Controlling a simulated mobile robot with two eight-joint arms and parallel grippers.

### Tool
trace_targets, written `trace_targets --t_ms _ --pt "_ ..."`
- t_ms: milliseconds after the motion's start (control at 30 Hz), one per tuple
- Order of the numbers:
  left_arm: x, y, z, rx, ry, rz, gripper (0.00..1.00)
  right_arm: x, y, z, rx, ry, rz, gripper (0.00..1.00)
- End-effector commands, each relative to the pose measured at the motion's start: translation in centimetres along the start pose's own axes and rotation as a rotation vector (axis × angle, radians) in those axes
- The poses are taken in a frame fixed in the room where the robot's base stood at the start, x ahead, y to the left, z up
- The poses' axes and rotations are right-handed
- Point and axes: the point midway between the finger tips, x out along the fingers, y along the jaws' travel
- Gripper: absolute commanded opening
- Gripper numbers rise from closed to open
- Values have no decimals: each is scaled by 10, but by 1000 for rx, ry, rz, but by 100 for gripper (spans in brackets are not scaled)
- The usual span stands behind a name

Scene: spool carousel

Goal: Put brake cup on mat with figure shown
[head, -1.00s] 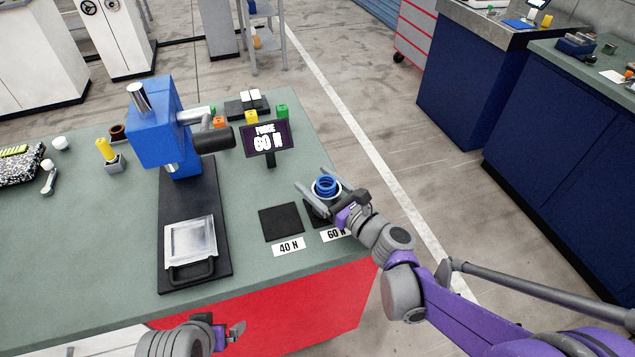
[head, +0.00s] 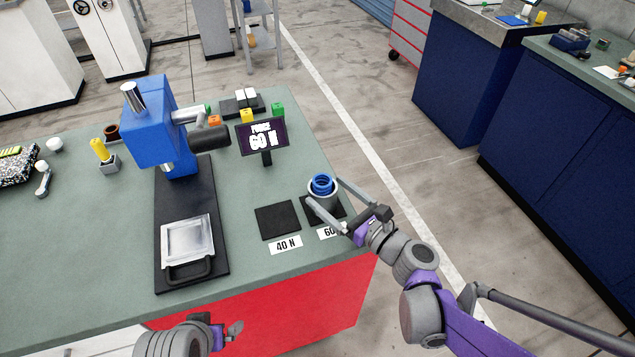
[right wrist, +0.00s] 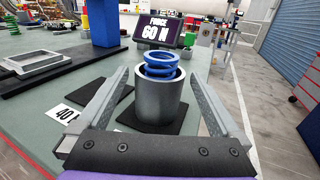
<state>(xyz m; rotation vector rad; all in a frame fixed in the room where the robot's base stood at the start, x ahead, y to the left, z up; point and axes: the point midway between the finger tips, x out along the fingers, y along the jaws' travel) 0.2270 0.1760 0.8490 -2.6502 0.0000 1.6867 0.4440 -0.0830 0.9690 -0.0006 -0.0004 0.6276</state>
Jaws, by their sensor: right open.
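The brake cup (head: 321,202) is a grey metal cylinder with a blue spring (head: 322,185) in its top. It stands upright on the dark mat labelled 60 N (head: 338,211). The display (head: 262,137) reads FORCE 60 N. My right gripper (head: 324,204) is open, with its fingers on either side of the cup. In the right wrist view the cup (right wrist: 161,98) stands between the spread fingers, with gaps on both sides. My left gripper (head: 232,330) is low in the head view, away from the cup; its jaw state is unclear.
The empty mat labelled 40 N (head: 278,220) lies left of the cup. A blue press (head: 158,135) with a metal plate (head: 187,240) on its base stands further left. Coloured blocks (head: 246,115) sit behind the display. The bench's right edge is close to the cup.

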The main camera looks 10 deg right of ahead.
Motion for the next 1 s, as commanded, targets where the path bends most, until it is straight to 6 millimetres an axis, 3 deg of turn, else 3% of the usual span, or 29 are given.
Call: trace_targets --t_ms 100,333,1000 --pt "0 0 0 0 0 0 100 -27 -1 0 -1 0 -4 100" --pt "0 0 0 0 0 0 100 -56 0 0 -1 0 -2 100" --pt "0 0 0 0 0 0 100 -60 0 0 0 0 1 100"
